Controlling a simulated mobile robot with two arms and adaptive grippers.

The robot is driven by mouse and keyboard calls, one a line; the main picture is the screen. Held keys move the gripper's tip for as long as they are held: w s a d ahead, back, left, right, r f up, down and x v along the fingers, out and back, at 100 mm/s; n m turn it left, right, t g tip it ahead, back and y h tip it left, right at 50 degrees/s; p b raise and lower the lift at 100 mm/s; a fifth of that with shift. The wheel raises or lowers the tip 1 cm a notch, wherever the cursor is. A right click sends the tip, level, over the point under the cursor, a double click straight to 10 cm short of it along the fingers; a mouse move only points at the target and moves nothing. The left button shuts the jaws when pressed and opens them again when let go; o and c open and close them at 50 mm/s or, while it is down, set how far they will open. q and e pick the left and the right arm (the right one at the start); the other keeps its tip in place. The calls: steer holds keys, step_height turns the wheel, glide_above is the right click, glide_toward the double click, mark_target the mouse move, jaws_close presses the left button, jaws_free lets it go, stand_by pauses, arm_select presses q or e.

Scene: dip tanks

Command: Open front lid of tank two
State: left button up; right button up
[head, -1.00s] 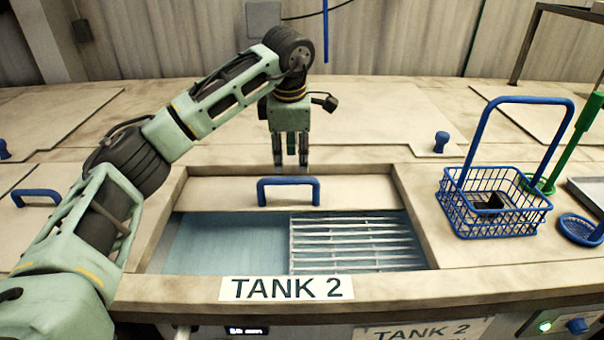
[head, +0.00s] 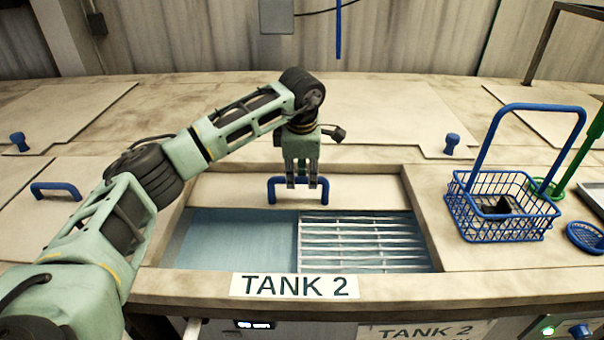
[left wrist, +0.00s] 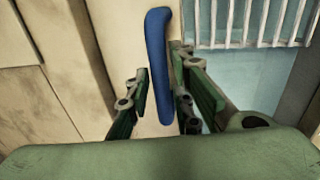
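The front lid of tank two (head: 225,191) is a beige panel at the back of the tank opening, with a blue bar handle (head: 272,190) on it. In front of the lid the tank (head: 235,240) is uncovered, with bluish liquid at left and a slatted metal grate (head: 360,243) at right. My left gripper (head: 302,184) points down at the handle. In the left wrist view the handle (left wrist: 158,50) runs between the two spread fingers (left wrist: 160,95); I see no clear closing on it. My right gripper is not in view.
A blue wire basket (head: 500,225) with a dark item stands right of the opening. A green-handled tool (head: 580,160) and a blue strainer (head: 587,236) lie farther right. Blue knobs (head: 452,142) rise from the rear lids. Another blue handle (head: 55,187) is at left.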

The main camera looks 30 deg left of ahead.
arm_select(q)
jaws_close()
steer(key=shift+w, duration=0.1)
steer(key=w+a, duration=0.3)
steer(key=w, duration=0.5)
steer(key=shift+a, duration=0.4)
steer(key=shift+r, duration=0.1)
steer(key=o, duration=0.5)
jaws_free()
steer(key=shift+s, duration=0.1)
